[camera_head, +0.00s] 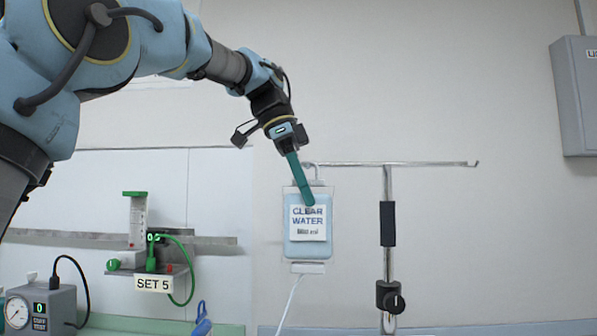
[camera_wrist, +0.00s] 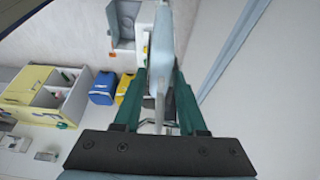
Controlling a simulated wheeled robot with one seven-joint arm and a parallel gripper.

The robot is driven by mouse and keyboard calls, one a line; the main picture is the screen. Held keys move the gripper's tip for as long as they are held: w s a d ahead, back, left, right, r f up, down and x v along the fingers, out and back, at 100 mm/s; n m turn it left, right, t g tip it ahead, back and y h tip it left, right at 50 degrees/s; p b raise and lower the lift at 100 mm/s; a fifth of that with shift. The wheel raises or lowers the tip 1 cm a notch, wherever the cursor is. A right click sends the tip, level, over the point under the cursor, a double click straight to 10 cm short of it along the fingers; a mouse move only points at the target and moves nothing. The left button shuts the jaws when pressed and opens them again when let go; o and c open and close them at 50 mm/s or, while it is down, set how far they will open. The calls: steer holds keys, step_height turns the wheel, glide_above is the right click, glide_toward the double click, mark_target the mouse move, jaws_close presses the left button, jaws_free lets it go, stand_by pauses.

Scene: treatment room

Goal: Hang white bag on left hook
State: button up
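The bag (camera_head: 308,245), pale blue with a white border and a "CLEAR WATER" label, is upright below the left end of the stand's crossbar. My gripper (camera_head: 309,202) reaches down from the upper left, one teal finger across the bag's upper front. In the wrist view the bag (camera_wrist: 164,50) is edge-on between both teal fingers, which appear closed on it. The left hook (camera_head: 305,165) is just above the bag's top hanger (camera_head: 317,183). I cannot tell whether the hanger is on the hook or only in front of it.
The stand's pole (camera_head: 387,265) is right of the bag, its right hook (camera_head: 475,163) empty. A white tube (camera_head: 291,300) trails below the bag. A "SET 5" rail unit (camera_head: 152,270) and a gauge box (camera_head: 40,309) are at left. The wall between pole and grey cabinet (camera_head: 577,95) is clear.

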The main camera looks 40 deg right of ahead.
steer(key=p+v, duration=0.1)
steer(key=v, duration=0.8)
steer(key=shift+r, duration=0.4)
steer(key=shift+w+a+r+p, duration=0.2)
steer(key=shift+r+p, duration=0.1)
steer(key=shift+r, duration=0.15)
steer(key=w+a+f+n+t, duration=0.1)
steer(key=w+a+f+n, duration=0.65)
steer(key=f, duration=0.45)
steer(key=w+a+f+n+t, duration=0.2)
steer(key=w+a+f+n, duration=0.5)
steer(key=f, duration=0.4)
steer(key=a+f+n+t+y, duration=0.15)
steer(key=a+f+n, duration=0.25)
steer(key=a+f, duration=0.8)
steer(key=s+a+f+n+y, duration=0.1)
steer(key=s+a+f+n, duration=0.5)
steer(key=s+a+f, duration=0.3)
steer(key=a+f, duration=0.2)
steer(key=a, duration=0.1)
steer(key=shift+s+y, duration=0.25)
steer(key=shift+y, duration=0.1)
